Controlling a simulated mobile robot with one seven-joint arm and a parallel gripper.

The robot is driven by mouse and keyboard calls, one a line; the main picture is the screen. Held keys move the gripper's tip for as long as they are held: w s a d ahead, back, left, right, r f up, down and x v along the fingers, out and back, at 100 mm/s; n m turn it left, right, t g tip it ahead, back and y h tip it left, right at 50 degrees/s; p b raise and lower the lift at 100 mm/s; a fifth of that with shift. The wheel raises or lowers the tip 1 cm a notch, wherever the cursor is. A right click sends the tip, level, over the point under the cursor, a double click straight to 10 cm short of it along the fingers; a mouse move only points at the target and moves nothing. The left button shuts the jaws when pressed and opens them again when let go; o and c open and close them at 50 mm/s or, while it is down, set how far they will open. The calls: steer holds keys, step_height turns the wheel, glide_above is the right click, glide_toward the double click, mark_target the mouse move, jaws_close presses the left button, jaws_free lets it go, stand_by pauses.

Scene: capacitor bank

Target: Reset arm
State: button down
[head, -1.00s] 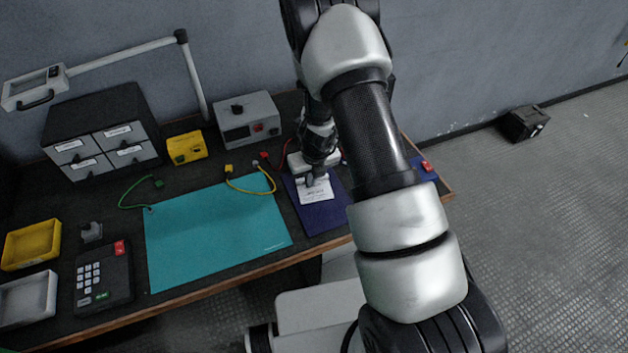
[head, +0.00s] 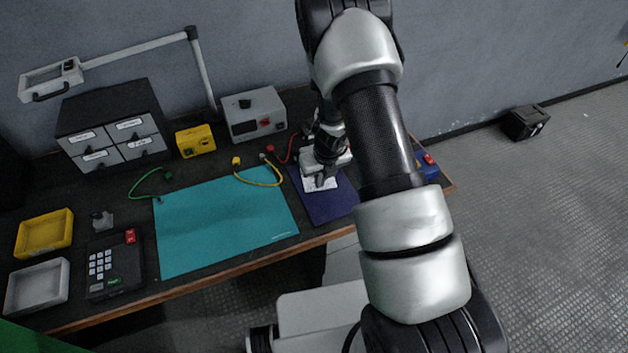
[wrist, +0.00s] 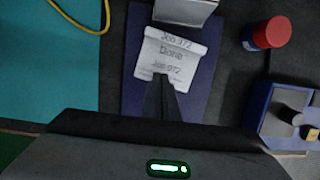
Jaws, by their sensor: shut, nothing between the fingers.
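My gripper (head: 321,181) is over the dark blue mat (head: 317,209) at the right part of the bench. In the wrist view its fingers (wrist: 160,84) are together and empty, with the tips at the lower part of a white paper slip (wrist: 172,56). The slip lies on the blue mat and has printed text with "Job 072" and "Done". The fingers cover a bit of the slip, and I cannot tell whether they touch it. My arm hides part of the bench's right side in the head view.
A teal mat (head: 225,225) lies left of the blue mat, with a yellow cable (head: 262,183) across its top edge. A grey box (head: 255,115) and drawer cabinet (head: 112,128) stand behind. A red-capped cylinder (wrist: 268,34) and a blue box (wrist: 285,115) are to the right.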

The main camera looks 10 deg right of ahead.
steer(key=p+v, duration=0.2)
steer(key=v, duration=0.8)
steer(key=shift+w, duration=0.2)
steer(key=shift+a+r, duration=0.1)
steer(key=s+a+r+n+t+y+p, duration=0.1)
steer(key=s+a+r+n, duration=0.2)
steer(key=r+n, duration=0.7)
steer(key=s+a+r+n+y+p, duration=0.15)
steer(key=s+r+n, duration=0.3)
steer(key=r, duration=0.95)
steer(key=s+d+r+n+t+h+p, duration=0.1)
steer(key=s+d+r+n+h+p, duration=0.1)
steer(key=s+r+n, duration=1.2)
steer(key=s+d+n+h, duration=0.1)
steer(key=s+d+n, duration=0.1)
steer(key=n, duration=0.3)
steer(key=shift+s+r+t, duration=0.2)
steer(key=shift+s+t, duration=0.2)
steer(key=shift+s, duration=0.2)
steer(key=shift+d, duration=0.1)
